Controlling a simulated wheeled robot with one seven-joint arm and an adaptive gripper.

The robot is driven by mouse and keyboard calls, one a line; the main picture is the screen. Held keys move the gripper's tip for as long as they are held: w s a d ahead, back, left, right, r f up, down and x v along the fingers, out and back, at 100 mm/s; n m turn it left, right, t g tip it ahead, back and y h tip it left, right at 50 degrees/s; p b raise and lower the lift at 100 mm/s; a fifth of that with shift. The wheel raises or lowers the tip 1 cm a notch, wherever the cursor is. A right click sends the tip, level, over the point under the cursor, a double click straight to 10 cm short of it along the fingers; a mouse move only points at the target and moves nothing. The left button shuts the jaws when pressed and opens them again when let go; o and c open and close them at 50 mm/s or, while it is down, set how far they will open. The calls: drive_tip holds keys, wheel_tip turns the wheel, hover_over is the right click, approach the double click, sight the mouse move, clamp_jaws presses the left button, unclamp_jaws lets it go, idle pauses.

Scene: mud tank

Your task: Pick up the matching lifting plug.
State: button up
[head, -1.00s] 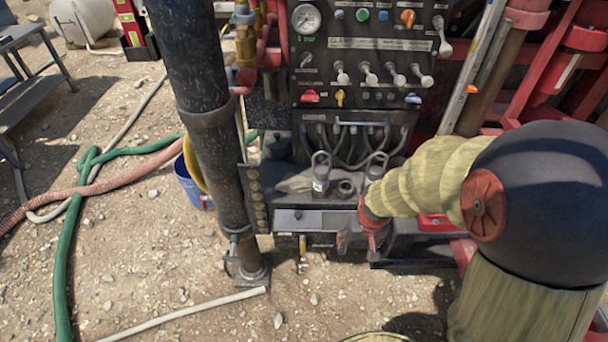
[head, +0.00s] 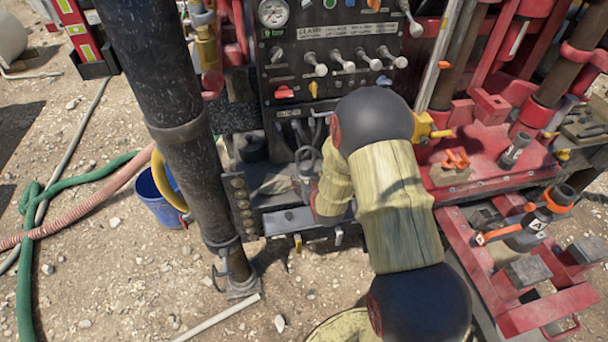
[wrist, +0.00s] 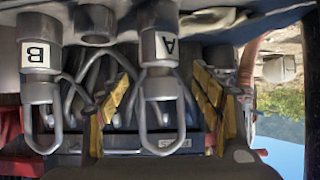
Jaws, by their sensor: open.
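Two grey lifting plugs with looped bails show in the wrist view, which is upside down. The plug marked A (wrist: 160,48) is between the spread fingers of my gripper (wrist: 161,80), with a gap on each side. The plug marked B (wrist: 39,60) is at the left, outside the fingers. My gripper is open and holds nothing. In the head view one plug (head: 305,168) shows on the ledge below the control panel. My arm hides the other plug and most of my gripper there.
A short bare fitting (wrist: 95,22) stands between the plugs. The lever panel (head: 335,55) rises behind them, with looped hoses below it. A black post (head: 178,130) stands at the left. A red rack (head: 520,300) at the right holds an orange-ringed pipe (head: 537,226) with a label that looks like A.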

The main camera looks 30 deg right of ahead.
sight(306, 174)
drive_tip(key=b+x, duration=0.1)
drive_tip(key=x, duration=0.4)
drive_tip(key=shift+w+d+f, duration=0.1)
drive_tip(key=shift+w+f, duration=0.15)
drive_tip(key=shift+c, duration=1.3)
clamp_jaws()
drive_tip(key=shift+w+r, duration=0.1)
drive_tip(key=shift+r, duration=0.1)
